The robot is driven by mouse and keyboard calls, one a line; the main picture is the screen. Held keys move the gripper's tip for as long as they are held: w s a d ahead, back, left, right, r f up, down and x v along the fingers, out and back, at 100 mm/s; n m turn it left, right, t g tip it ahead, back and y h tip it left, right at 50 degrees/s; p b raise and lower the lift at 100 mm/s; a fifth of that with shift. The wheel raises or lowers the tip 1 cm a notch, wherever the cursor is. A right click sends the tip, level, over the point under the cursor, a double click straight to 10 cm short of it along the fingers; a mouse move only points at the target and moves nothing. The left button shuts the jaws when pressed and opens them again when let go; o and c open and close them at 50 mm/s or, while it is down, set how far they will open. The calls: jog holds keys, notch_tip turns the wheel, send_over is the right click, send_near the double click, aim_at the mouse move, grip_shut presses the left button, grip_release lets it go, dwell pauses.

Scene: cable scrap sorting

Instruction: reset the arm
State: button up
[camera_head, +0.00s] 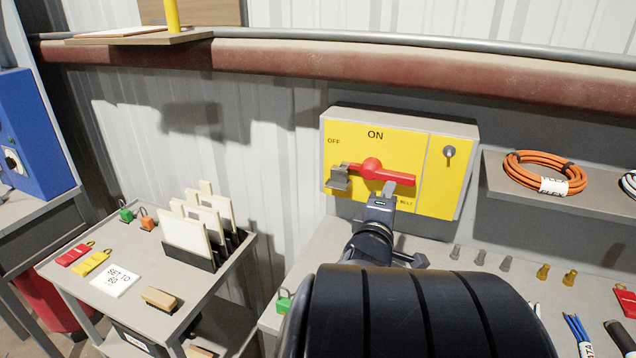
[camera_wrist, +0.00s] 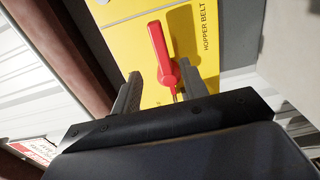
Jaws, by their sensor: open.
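My gripper (camera_head: 386,190) is open in front of the yellow switch panel in the head view, just below the red handle (camera_head: 372,166). The handle lies roughly level, its long end to the right. In the wrist view, the two fingers of my gripper (camera_wrist: 160,82) stand apart with the wide end of the red handle (camera_wrist: 158,45) between them in the picture. I cannot tell whether either finger touches it. The yellow panel (camera_head: 438,185) carries the words OFF and ON, and HOPPER BELT shows in the wrist view.
A grey shelf (camera_head: 480,205) with an orange cable coil (camera_head: 543,172) is right of the panel. Below are a bench with small metal plugs and cable scraps. A cart (camera_head: 60,292) with tags and a card rack (camera_head: 212,262) stands left. A red pipe (camera_head: 290,78) runs above.

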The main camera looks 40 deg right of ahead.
aim_at(397, 179)
jog(key=shift+x, duration=5.45)
jog(key=shift+p, duration=0.35)
jog(key=shift+f+m+b, duration=0.3)
jog(key=shift+f+b, duration=0.05)
jog(key=shift+b, duration=0.1)
jog(key=shift+f+m+b, duration=0.15)
jog(key=shift+m+b, duration=0.15)
jog(key=shift+m, duration=0.3)
